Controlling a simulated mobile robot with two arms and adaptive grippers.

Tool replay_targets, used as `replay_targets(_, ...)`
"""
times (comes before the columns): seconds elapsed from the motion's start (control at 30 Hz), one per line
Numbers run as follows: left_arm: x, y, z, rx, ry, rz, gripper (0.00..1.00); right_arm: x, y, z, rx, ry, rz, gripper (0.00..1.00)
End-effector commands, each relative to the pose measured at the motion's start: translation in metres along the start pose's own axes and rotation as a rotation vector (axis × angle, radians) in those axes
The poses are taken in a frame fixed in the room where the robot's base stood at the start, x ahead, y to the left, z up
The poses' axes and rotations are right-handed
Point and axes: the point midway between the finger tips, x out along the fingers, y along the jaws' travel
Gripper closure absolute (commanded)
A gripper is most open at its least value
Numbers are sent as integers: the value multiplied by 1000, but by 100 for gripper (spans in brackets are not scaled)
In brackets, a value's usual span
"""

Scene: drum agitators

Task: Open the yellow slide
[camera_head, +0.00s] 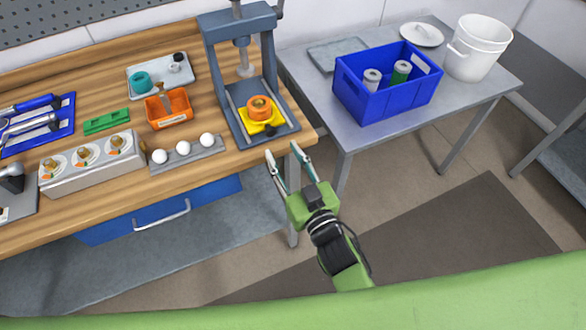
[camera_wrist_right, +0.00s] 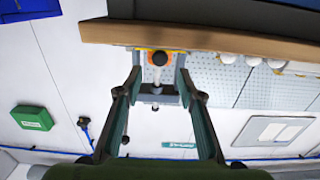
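The yellow slide (camera_head: 249,127) sits in the base of a blue-grey press (camera_head: 214,60) at the bench's right end. It bears an orange ring-shaped part (camera_head: 259,107), and a black knob (camera_head: 270,131) is at its front edge. In the right wrist view the black knob (camera_wrist_right: 159,58) shows between the fingers, with orange around it. My right gripper (camera_head: 283,150) is open and empty, just in front of the bench edge and apart from the knob. It also shows open in the wrist view (camera_wrist_right: 158,80). My left gripper is out of view.
Left of the press are a rail with white balls (camera_head: 184,149), an orange bin (camera_head: 181,106) and a grey block with round fittings (camera_head: 92,163). A metal table (camera_head: 460,96) on the right holds a blue crate (camera_head: 384,105) and a white bucket (camera_head: 472,62). The floor in front is clear.

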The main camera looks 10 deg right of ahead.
Motion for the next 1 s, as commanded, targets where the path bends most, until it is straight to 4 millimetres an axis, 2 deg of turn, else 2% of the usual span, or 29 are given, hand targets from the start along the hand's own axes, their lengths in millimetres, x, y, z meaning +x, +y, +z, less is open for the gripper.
replay_targets(0.1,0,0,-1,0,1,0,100,-23,0,1,2,-2,0,65)
replay_targets(0.33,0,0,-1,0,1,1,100,-47,0,0,0,0,1,65)
replay_targets(1.0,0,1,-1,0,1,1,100,-51,0,1,0,-1,0,65)
